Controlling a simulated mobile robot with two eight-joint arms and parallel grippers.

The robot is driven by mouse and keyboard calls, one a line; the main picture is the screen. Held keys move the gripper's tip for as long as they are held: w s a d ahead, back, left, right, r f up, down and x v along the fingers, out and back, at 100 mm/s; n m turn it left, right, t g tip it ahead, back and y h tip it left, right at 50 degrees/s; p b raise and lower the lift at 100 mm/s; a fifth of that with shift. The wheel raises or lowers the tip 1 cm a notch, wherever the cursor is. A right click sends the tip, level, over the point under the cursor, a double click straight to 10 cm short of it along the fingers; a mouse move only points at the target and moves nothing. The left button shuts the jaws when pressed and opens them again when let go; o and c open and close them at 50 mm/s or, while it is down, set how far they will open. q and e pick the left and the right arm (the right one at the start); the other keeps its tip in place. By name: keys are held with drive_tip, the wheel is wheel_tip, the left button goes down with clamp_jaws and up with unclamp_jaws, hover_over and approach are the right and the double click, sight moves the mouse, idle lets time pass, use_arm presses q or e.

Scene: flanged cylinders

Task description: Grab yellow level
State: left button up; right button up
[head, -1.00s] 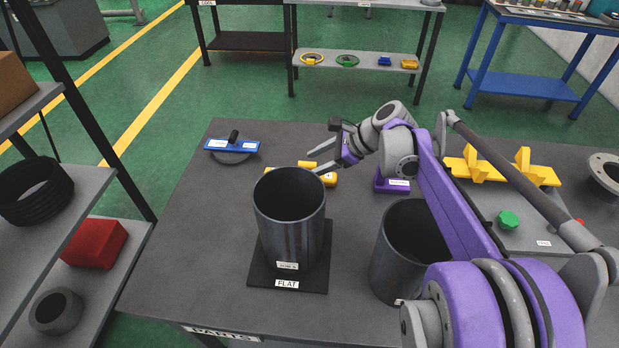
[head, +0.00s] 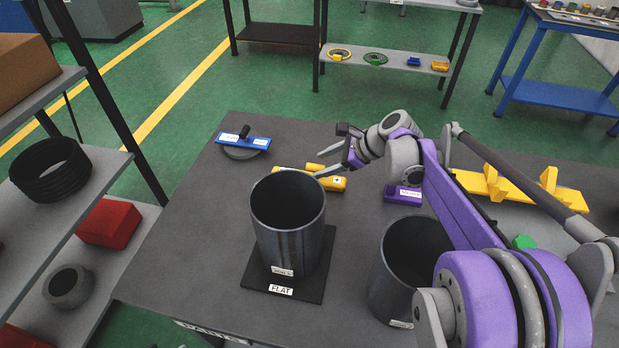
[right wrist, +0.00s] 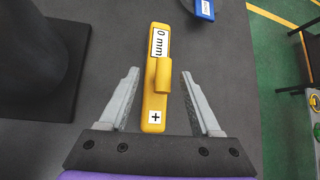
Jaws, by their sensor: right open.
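The yellow level (head: 335,183) lies on the grey table behind the dark cylinder, partly hidden by my right gripper and the cylinder. In the right wrist view the yellow level (right wrist: 155,85) shows a "0 mm" label, a raised block and a "+" label. My right gripper (head: 335,160) is open above it. In the right wrist view my right gripper's fingers (right wrist: 160,75) are on either side of the level's near part, with gaps on both sides. My left gripper is not in view.
A dark cylinder (head: 287,225) stands on a flat black plate (head: 315,285) labelled FLAT. Another cylinder (head: 405,270) stands to its right. A blue tool (head: 245,140) lies back left, a purple block (head: 403,194) right of the level. Bare table (head: 205,220) lies left.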

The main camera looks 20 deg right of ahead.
sight(314, 165)
drive_tip(key=x, duration=0.5)
drive_tip(key=shift+w+f, duration=0.15)
drive_tip(key=shift+w, duration=0.3)
clamp_jaws()
idle(1.0)
